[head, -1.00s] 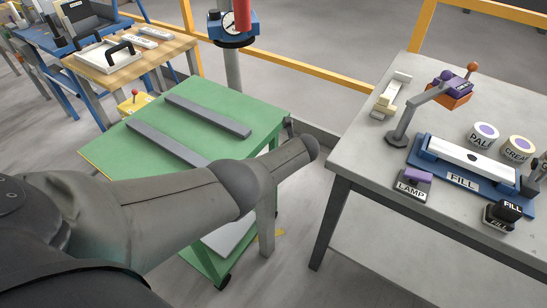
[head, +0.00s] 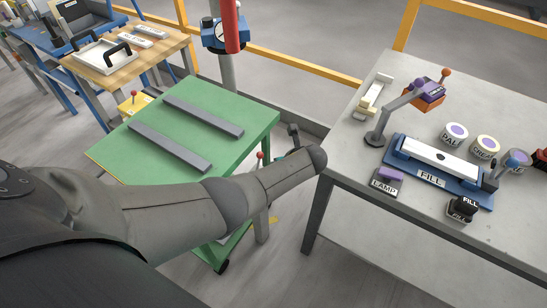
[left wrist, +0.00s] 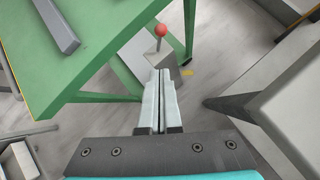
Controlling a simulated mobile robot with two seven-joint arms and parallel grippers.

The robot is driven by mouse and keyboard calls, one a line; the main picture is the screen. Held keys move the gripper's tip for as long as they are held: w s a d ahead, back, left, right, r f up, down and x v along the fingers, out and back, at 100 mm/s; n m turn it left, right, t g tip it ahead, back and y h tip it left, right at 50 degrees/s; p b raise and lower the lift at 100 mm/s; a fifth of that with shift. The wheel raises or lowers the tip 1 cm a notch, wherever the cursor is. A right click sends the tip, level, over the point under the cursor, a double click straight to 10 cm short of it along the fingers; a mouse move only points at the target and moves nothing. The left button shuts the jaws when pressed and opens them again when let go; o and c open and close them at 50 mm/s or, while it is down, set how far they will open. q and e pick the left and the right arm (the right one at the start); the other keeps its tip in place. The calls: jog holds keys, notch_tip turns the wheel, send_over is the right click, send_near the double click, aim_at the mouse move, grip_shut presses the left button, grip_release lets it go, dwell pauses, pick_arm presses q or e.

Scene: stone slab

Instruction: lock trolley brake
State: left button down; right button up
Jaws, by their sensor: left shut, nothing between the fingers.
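The green trolley (head: 190,130) stands in the middle of the head view with two grey bars on its top. A red ball knob (head: 259,155) shows beside its right side, just above my left forearm. In the left wrist view the knob (left wrist: 160,30) tops a short stem, beside the trolley frame (left wrist: 115,35). My left gripper (left wrist: 160,75) is shut and empty, its fingertips pointing toward the knob and appearing just below it in the picture. I cannot tell the gap in depth. My forearm hides part of the trolley's lower frame in the head view. My right gripper is not in view.
A grey bench (head: 350,160) stands close on the right, carrying a lamp, a FILL fixture (head: 430,177) and several tubs. A red-and-grey post (head: 229,70) and yellow rail stand behind the trolley. A narrow floor gap separates trolley and bench.

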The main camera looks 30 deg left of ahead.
pick_arm(q)
jog(key=shift+p+v, duration=0.3)
jog(key=shift+v, duration=0.6)
jog(key=shift+f, duration=0.1)
